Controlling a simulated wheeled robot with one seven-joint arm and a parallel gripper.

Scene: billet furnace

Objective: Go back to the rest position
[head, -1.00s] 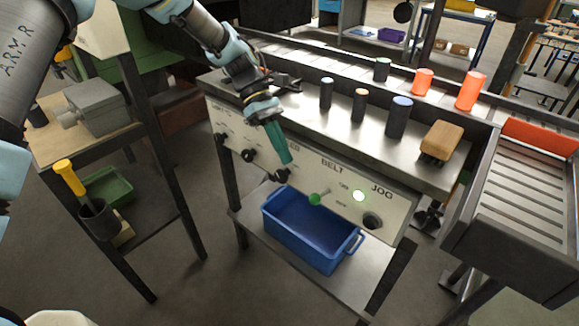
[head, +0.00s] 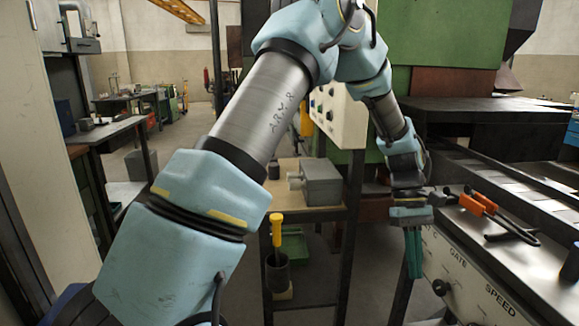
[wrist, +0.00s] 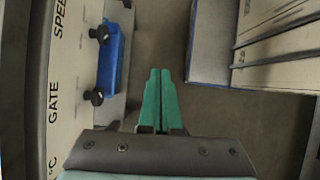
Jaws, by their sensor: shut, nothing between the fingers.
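My gripper (head: 414,252) hangs with its green fingers pointing down, to the left of the control panel (head: 468,277) in the head view. In the wrist view my gripper (wrist: 158,98) shows its two green fingers together, with nothing between them. The floor lies below the fingertips. The panel (wrist: 58,85) with its black knobs runs along the left side of the wrist view, apart from the fingers.
Orange-handled tongs (head: 490,208) lie on the bench top. A small table (head: 322,213) carries a grey box (head: 321,182); a yellow-handled tool (head: 277,230) stands in a dark cup (head: 277,272) below. A blue bin (wrist: 110,55) shows beside the panel.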

